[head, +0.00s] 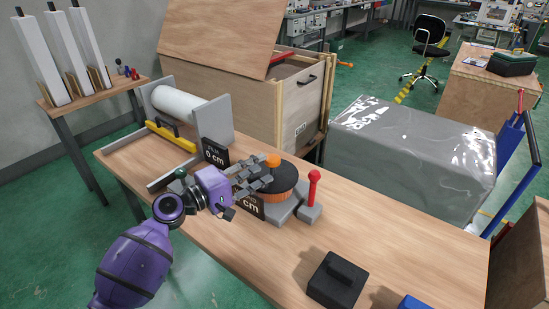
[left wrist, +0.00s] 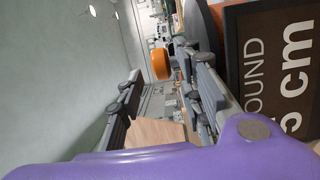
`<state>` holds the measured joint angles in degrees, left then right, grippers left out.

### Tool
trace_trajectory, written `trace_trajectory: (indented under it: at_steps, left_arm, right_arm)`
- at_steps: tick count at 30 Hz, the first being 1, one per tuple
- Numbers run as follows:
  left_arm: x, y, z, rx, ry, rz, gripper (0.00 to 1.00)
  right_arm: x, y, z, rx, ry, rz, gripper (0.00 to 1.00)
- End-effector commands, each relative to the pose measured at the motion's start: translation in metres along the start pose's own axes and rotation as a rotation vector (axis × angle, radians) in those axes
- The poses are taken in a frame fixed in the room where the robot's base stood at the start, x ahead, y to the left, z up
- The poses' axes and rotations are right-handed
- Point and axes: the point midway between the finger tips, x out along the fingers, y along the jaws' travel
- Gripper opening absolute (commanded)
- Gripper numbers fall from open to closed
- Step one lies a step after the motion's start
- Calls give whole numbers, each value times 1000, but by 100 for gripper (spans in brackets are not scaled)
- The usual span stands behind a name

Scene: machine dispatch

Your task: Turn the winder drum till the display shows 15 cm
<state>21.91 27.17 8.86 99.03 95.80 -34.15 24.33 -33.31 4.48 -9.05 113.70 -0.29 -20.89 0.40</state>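The winder drum (head: 283,190) is a black-topped disc with an orange band on a grey base. An orange knob (head: 273,160) stands on its top. A black display (head: 250,204) in front of it is partly covered by my gripper in the head view. In the left wrist view the display (left wrist: 272,70) shows sideways, cut off, with "OUND" and "5 cm" readable; any digit before the 5 is out of frame. My left gripper (head: 264,176) is at the drum's left side, fingers apart. The orange knob (left wrist: 160,66) appears between or just beyond its fingertips; contact is unclear.
A red-knobbed lever (head: 313,188) stands right of the drum. A white roll (head: 178,103) with a yellow bar (head: 170,138) and a "0 cm" film display (head: 215,154) sits at left. A black block (head: 336,279) lies at the front.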

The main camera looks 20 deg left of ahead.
Motion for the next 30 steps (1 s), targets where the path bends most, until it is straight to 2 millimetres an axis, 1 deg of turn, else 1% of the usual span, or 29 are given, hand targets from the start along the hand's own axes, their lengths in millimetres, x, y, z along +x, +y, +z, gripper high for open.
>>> trace_trajectory:
  at_steps: [1,3,6,9,13,20,23,28,30]
  left_arm:
    - [11,6,0,1,-1,6,34]
    - [23,6,0,1,0,7,34]
    - [37,5,0,1,0,6,34]
    - [47,4,0,0,0,4,34]
    - [54,2,0,0,0,2,34]
    - [54,1,0,0,0,1,34]
    - [54,1,0,1,0,1,23]
    - [54,2,0,1,0,2,1]
    - [54,2,0,1,1,3,0]
  right_arm:
    - [-2,0,-2,3,1,1,0]
    - [-4,0,-4,4,2,1,0]
    - [-4,-1,-8,5,9,-1,0]
    - [-4,-2,-12,5,14,-3,0]
    - [-4,-3,-14,4,17,-6,0]
    - [-4,-3,-14,1,14,-7,0]
    - [-4,-2,-14,-1,14,-7,0]
    - [-4,-2,-13,-4,14,-7,0]
    - [-4,-2,-14,-4,14,-7,0]
